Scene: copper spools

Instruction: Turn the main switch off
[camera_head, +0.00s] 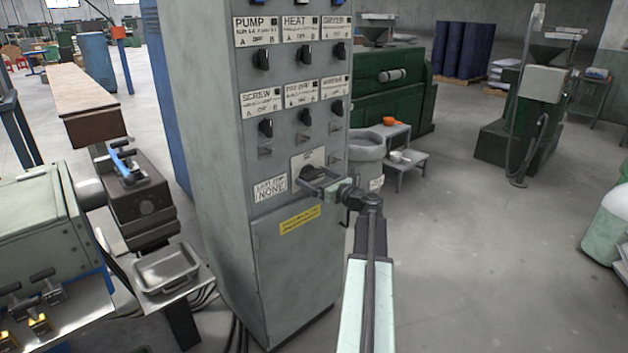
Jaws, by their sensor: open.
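A tall grey control cabinet (222,160) stands in the middle, with rows of black rotary knobs and labels reading PUMP, HEAT and SCREW. Below these rows is a separate plate with a larger dark switch (311,172), which looks like the main switch. A white label (270,189) reading NONE is to its left. My gripper (309,184) is at the front of this switch, its jaws open around or just in front of the handle. I cannot tell whether they touch it. The gripper partly hides the switch, so its exact setting is unclear.
A yellow label (299,220) is on the cabinet door below. A machine with a metal tray (167,268) stands close at left. A grey bin (362,158) and a small step stand (400,150) are behind my arm. Open floor (480,250) lies to the right.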

